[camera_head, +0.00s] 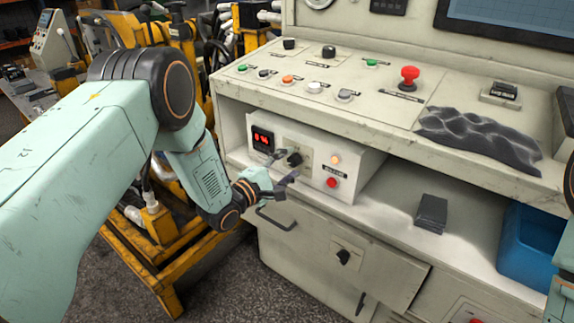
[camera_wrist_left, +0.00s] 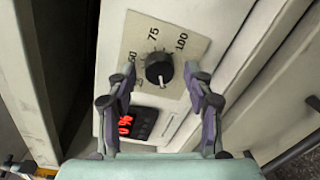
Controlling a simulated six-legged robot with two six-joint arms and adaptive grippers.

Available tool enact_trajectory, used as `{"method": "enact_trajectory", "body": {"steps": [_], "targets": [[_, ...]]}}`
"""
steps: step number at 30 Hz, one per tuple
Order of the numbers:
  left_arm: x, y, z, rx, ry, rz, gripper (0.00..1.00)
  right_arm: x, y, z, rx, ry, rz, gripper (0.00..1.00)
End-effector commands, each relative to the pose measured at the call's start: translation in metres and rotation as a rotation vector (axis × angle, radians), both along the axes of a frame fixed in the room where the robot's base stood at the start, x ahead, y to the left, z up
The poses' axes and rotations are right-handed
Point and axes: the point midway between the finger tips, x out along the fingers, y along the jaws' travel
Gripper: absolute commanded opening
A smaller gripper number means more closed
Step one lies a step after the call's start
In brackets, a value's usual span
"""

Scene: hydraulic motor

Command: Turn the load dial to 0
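The load dial is a black round knob (camera_wrist_left: 159,68) on a beige scale plate (camera_wrist_left: 150,38); 75 and 100 are readable beside it in the left wrist view. A white mark on the knob points toward the bottom of that view. The dial also shows in the head view (camera_head: 295,159), on the front of a white control box (camera_head: 315,178). My left gripper (camera_head: 283,170) is at the dial, its fingers open on either side of the knob (camera_wrist_left: 160,80), with gaps visible. A red-lit display (camera_wrist_left: 125,124) is beside it; its digits are unclear. My right gripper is out of view.
A red button (camera_head: 332,183) and a lit orange lamp (camera_head: 335,159) sit right of the dial. The box stands under a shelf (camera_head: 380,115) with buttons. A black block (camera_head: 431,213) and blue bin (camera_head: 530,245) are farther right.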

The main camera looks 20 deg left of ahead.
Motion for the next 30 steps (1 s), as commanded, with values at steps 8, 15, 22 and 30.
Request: {"method": "enact_trajectory", "body": {"steps": [8, 15, 22, 30], "targets": [[0.000, 0.001, 0.001, 0.000, -0.002, 0.002, 0.53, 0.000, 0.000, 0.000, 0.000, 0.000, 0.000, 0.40], [-0.025, 0.012, 0.002, -0.003, 0.001, 0.005, 0.53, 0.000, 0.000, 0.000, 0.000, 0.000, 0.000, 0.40], [-0.070, 0.031, 0.003, -0.003, 0.002, 0.004, 0.53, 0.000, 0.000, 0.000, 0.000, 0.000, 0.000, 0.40], [-0.103, 0.045, 0.004, -0.001, -0.001, 0.003, 0.53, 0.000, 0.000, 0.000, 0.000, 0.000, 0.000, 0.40]]}}
